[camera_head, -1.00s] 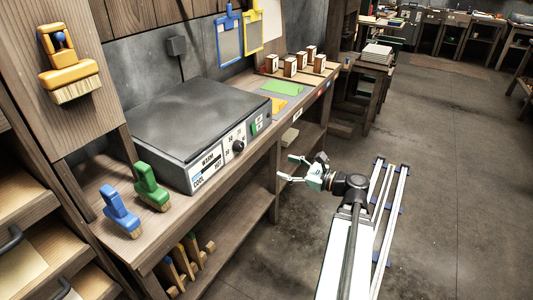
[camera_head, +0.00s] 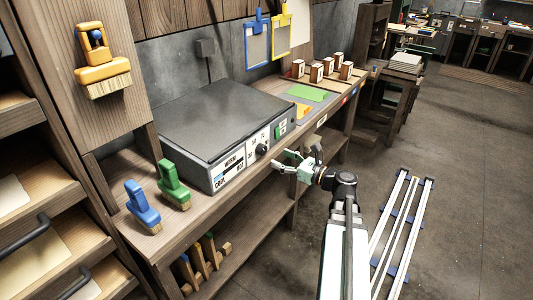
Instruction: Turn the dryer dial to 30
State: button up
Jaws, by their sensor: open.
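The dryer (camera_head: 215,125) is a grey box with a dark flat top on the wooden workbench. Its front panel has a label with the words WARM, COOL and HOT, small numbers, a green switch (camera_head: 281,132) and a black round dial (camera_head: 262,150). The numbers and the dial's pointer are too small to read for certain. My gripper (camera_head: 281,163) is open and empty, just right of and slightly below the dial in the picture, with its fingers toward the panel. It appears apart from the dial.
A blue brush (camera_head: 143,207) and a green brush (camera_head: 174,186) stand on the bench left of the dryer. Orange and green sheets (camera_head: 307,93) and several small blocks (camera_head: 317,72) lie farther back.

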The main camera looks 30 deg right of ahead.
aim_at(265, 151)
jog(key=x, duration=0.7)
jog(key=c, duration=1.1)
